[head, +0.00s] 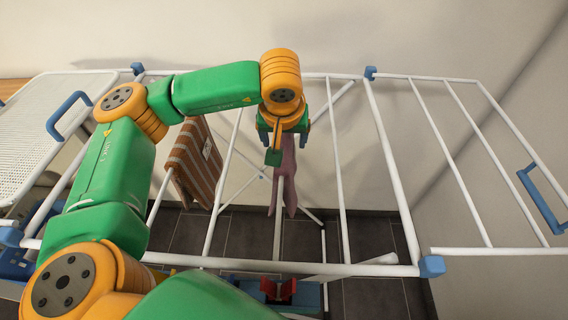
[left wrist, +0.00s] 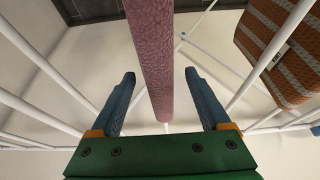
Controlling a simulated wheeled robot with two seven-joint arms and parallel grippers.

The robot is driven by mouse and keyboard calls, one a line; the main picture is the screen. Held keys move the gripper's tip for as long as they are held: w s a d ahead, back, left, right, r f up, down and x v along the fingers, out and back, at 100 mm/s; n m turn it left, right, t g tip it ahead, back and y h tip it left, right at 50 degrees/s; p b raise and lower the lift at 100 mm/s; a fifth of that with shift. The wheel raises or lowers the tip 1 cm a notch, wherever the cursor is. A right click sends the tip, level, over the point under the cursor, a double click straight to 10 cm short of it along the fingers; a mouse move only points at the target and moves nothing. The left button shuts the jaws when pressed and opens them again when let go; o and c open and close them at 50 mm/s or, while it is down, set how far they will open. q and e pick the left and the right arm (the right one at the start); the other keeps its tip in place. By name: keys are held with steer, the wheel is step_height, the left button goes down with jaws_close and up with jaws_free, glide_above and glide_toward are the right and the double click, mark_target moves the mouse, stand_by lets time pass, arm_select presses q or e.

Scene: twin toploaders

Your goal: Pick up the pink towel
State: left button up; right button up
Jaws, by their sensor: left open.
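The pink towel (head: 285,182) hangs from a rod of the white drying rack (head: 341,180) near the middle of the head view. My left gripper (head: 283,140) is over its upper part and hides some of it. In the left wrist view, the towel (left wrist: 152,58) runs as a narrow strip down between the two blue fingers of the left gripper (left wrist: 162,85). The fingers are open, with a gap on each side of the towel, and neither visibly touches it. My right gripper is not in view.
A brown striped towel (head: 193,165) hangs on the rack left of the pink one and also shows in the left wrist view (left wrist: 275,45). White rods surround the gripper. The right wing of the rack (head: 485,135) is empty. A wall stands behind.

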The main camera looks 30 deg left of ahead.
arm_select(q)
jaws_close()
stand_by(1.4)
